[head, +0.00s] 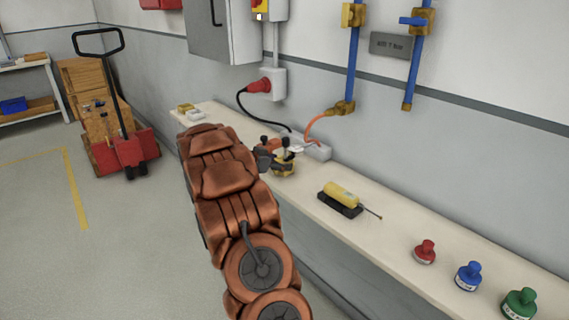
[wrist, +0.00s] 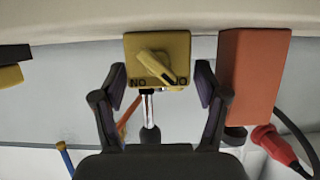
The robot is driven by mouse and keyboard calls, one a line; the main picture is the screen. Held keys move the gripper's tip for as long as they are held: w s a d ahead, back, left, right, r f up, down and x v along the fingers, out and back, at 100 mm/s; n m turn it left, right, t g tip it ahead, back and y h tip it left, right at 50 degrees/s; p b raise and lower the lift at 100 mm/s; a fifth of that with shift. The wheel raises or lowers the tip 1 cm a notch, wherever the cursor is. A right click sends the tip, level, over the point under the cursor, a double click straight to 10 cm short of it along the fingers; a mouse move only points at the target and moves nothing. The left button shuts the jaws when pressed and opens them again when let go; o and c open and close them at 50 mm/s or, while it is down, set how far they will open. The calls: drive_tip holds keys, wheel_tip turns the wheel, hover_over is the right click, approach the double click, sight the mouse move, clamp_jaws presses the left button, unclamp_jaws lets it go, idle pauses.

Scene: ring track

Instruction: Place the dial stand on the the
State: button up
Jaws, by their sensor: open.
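The dial stand looks to be the yellow box with a yellow dial lever (wrist: 157,62) in the wrist view. A metal post shows just below it there. In the head view its yellow part (head: 284,168) sits on the long shelf by the wall, partly hidden by my gripper (head: 274,152). My gripper (wrist: 160,84) is open, with one finger on each side of the box's lower part in the wrist view. Gaps seem to show between the fingers and the box; I cannot tell whether either touches.
An orange block (wrist: 253,75) stands close right of the box in the wrist view. On the shelf (head: 385,232) are a yellow tool (head: 342,195) and red (head: 425,252), blue (head: 468,276) and green (head: 518,303) knobbed pieces. A pallet jack (head: 125,150) stands far left.

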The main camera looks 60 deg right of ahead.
drive_tip(key=shift+x, duration=1.35)
clamp_jaws()
